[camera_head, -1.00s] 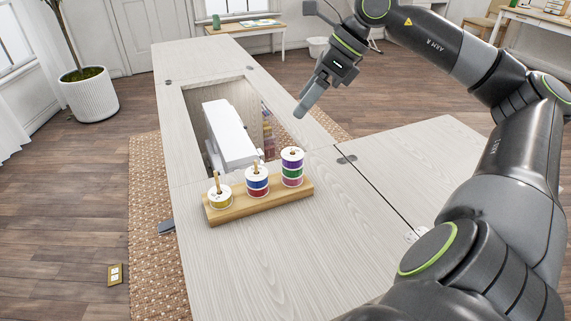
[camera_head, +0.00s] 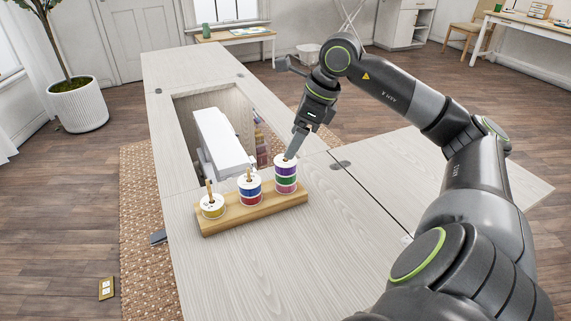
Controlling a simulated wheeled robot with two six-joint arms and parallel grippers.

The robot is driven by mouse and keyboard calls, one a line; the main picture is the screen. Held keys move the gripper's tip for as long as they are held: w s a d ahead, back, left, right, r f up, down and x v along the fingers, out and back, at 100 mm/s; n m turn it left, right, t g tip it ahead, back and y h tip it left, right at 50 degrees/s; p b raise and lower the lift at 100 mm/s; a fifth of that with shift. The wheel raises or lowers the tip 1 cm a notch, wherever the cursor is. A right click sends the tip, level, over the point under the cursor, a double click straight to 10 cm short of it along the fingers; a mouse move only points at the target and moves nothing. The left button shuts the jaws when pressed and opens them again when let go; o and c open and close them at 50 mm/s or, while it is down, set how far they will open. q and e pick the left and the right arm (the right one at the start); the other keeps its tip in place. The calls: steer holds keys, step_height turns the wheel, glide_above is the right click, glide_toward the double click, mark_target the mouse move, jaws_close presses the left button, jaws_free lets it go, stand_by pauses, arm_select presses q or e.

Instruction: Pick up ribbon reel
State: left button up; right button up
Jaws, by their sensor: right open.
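A wooden reel stand (camera_head: 254,213) with three pegs sits on the pale cabinet top. Its right peg carries a stack of ribbon reels, with a purple reel (camera_head: 286,168) on top, a green reel (camera_head: 286,180) below it and a pinkish one at the bottom. My left gripper is out of view.
A white sewing machine (camera_head: 222,142) sits in the cabinet's open well, just behind the stand. The cabinet top (camera_head: 260,265) in front of the stand is clear. A side leaf (camera_head: 440,170) extends to the right beneath my right arm.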

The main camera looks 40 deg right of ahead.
mark_target(286, 165)
steer(key=x, duration=0.5)
steer(key=shift+s+f, duration=0.15)
steer(key=shift+s, duration=0.1)
steer(key=shift+w+f, duration=0.2)
steer(key=shift+f, duration=0.35)
steer(key=c, duration=1)
steer(key=shift+c, duration=0.2)
steer(key=shift+r, duration=0.1)
